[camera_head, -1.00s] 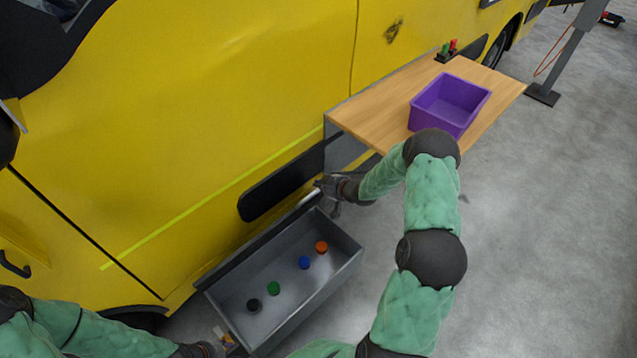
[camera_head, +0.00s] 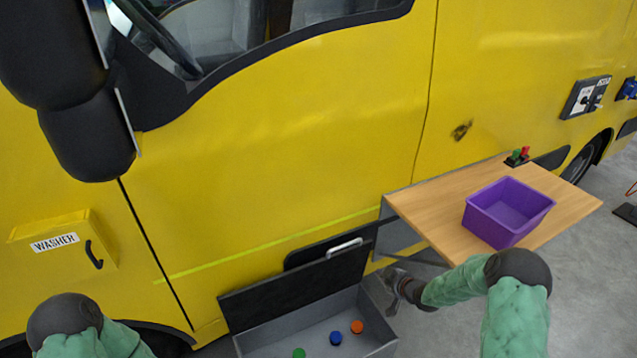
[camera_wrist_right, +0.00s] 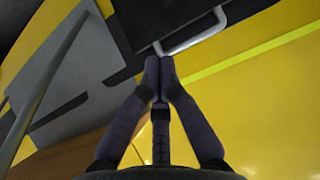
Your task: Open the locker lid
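The locker is a low grey box (camera_head: 385,340) at the bottom of the head view, beside the yellow truck. Its black lid (camera_head: 290,298) stands raised along the truck side, so the box is open. The lid's pale handle (camera_head: 345,248) is at its upper edge and shows in the right wrist view (camera_wrist_right: 192,33). My right gripper (camera_head: 393,290) is beside the box's right end, below the handle. Its fingertips (camera_wrist_right: 159,66) meet with nothing seen between them, apart from the handle. My left gripper is out of frame; only its arm shows at lower left.
Inside the box are orange (camera_head: 357,327), blue (camera_head: 336,338) and green (camera_head: 299,353) round pieces. A wooden shelf (camera_head: 435,205) with a purple bin (camera_head: 507,211) juts out above my right forearm.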

